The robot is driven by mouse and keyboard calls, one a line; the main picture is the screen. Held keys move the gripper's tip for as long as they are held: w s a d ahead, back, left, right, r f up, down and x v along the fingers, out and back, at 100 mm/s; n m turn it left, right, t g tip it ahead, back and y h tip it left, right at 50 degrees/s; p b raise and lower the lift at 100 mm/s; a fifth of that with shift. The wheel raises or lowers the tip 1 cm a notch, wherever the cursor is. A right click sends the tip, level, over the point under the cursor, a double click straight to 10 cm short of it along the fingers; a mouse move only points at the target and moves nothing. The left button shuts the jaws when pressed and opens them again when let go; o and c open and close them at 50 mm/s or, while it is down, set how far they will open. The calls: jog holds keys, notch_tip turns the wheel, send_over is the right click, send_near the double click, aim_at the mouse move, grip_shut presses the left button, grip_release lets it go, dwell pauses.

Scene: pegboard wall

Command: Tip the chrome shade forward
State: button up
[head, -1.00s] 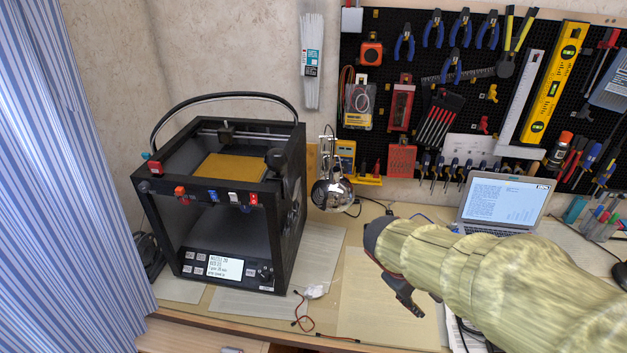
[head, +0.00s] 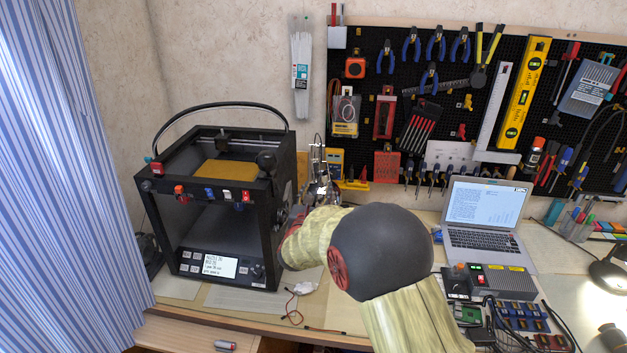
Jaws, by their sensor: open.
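The black 3D printer (head: 212,215) stands close on the left. A pegboard of tools (head: 455,105) covers the wall behind. An open laptop (head: 485,215) and electronics (head: 500,281) are on the right. Papers and thin cables lie on the desk's front part.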

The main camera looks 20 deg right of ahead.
aim_at(321, 177)
jog(key=shift+b+x, duration=1.05)
jog(key=shift+x, duration=2.95)
jog(key=shift+s, duration=0.1)
jog(key=shift+c, duration=1.3)
grip_shut()
